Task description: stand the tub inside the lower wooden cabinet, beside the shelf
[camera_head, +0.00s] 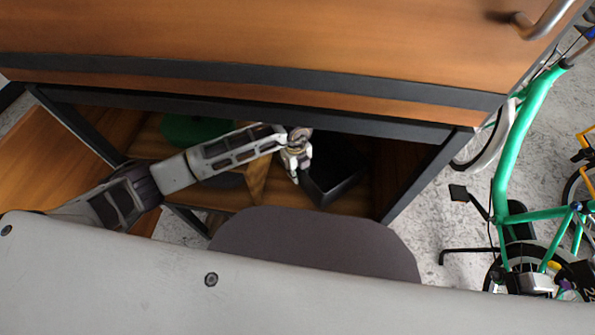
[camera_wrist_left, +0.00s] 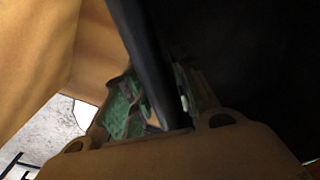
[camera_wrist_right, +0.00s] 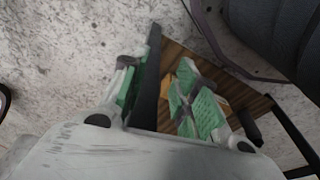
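The black tub (camera_head: 338,184) is an open box, tilted in the head view, at the right part of the lower wooden cabinet's opening (camera_head: 418,178). My left gripper (camera_head: 294,168) reaches in from the left and is at the tub's left rim. In the left wrist view, the tub's dark wall (camera_wrist_left: 150,60) runs between the green-padded fingers (camera_wrist_left: 165,110), which appear shut on it. The tub's underside is hidden. A wooden divider (camera_head: 256,182) stands left of the tub.
A green object (camera_head: 195,130) lies inside the cabinet at left, partly behind my arm. The open wooden door (camera_head: 40,150) is at left. A drawer front with a metal handle (camera_head: 540,22) is above. A green cargo bike (camera_head: 510,160) stands at right on grey floor.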

